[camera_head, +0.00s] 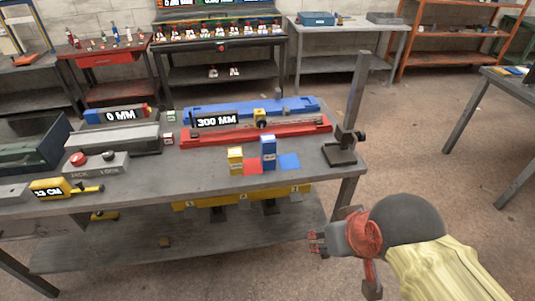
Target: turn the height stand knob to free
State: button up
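The height stand (354,95) is a tall dark upright post on a flat square base at the right end of the bench. A small dark knob (360,136) sticks out on the right side of its lower post. The knob's setting is too small to read. My gripper (314,243) is at the lower right, in front of the bench and below the stand's base in the picture, pointing left. Its two small red-tipped fingers show a gap with nothing between them. It is well apart from the knob.
The bench (220,200) also holds a red rail (280,132) and a blue rail (290,104) with a 300 MM display (217,121). Yellow (235,160) and blue (268,151) blocks stand left of the stand. Floor to the right (420,160) is clear.

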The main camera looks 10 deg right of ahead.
aim_at(362, 135)
jog(key=l+u, duration=0.15)
jog(key=l, duration=0.4)
jog(key=l+u, duration=0.15)
jog(key=l, duration=0.35)
jog(key=l+u, duration=0.1)
jog(key=l, duration=0.45)
jog(key=l+u, duration=0.15)
jog(key=l, duration=0.35)
jog(key=k+l+u, duration=0.15)
jog(key=l, duration=0.35)
jog(key=k+l+u, duration=0.15)
jog(key=l, duration=0.35)
jog(key=l+u, duration=0.1)
jog(key=l, duration=0.4)
jog(key=l+u, duration=0.1)
jog(key=i+l+u, duration=0.15)
jog(key=i+l, duration=0.3)
jog(key=i, duration=0.1)
